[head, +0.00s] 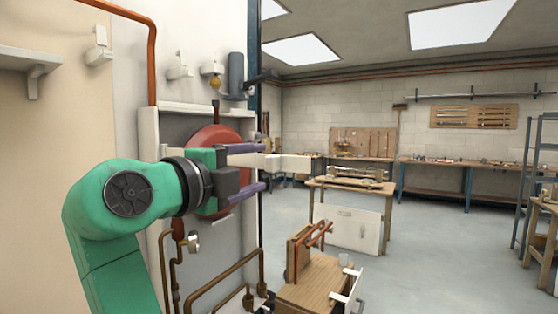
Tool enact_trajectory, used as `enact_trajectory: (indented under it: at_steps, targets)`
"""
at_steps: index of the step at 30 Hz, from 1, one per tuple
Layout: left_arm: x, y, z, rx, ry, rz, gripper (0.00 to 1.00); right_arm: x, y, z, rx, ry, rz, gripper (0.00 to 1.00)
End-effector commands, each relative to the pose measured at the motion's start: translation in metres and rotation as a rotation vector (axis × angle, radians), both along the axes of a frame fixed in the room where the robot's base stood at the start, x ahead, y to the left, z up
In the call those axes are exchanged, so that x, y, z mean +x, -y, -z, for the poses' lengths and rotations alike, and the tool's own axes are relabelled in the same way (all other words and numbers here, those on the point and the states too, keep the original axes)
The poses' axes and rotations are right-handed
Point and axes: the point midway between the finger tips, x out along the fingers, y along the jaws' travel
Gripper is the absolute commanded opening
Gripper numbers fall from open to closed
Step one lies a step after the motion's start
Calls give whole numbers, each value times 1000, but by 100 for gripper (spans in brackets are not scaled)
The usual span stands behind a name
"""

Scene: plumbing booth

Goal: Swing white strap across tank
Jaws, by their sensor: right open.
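The red tank (222,137) sits in a white-framed recess in the wall left of centre, and my right gripper and arm hide much of it. My right gripper (262,168) is open in front of the tank, with one purple finger above the strap's level and one below. The strap shows between the fingers; I cannot tell whether they touch it. My left gripper is not in view.
Copper pipes (218,281) run below the recess. The grey floor (425,245) to the right is clear.

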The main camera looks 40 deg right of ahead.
Motion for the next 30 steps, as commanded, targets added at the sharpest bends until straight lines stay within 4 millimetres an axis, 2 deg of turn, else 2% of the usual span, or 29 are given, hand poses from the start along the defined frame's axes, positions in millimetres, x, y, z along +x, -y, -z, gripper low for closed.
enact_trajectory:
  at_steps: [3,9,13,20,21,25,26,30]
  targets:
    - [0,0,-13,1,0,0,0,9,32,-4,0,-2,3,70]
    - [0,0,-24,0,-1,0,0,23,71,-3,-2,-4,0,70]
    - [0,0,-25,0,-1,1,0,27,81,-1,-3,-2,-1,70]
    - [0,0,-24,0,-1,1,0,27,82,0,-2,-3,-3,70]
    - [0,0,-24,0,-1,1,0,27,82,0,-2,-4,-3,55]
    - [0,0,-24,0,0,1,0,27,82,0,-2,-4,-2,5]
    - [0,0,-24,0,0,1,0,27,82,0,-2,-4,-2,0]
    - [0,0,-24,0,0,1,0,27,82,0,-2,-4,-2,0]
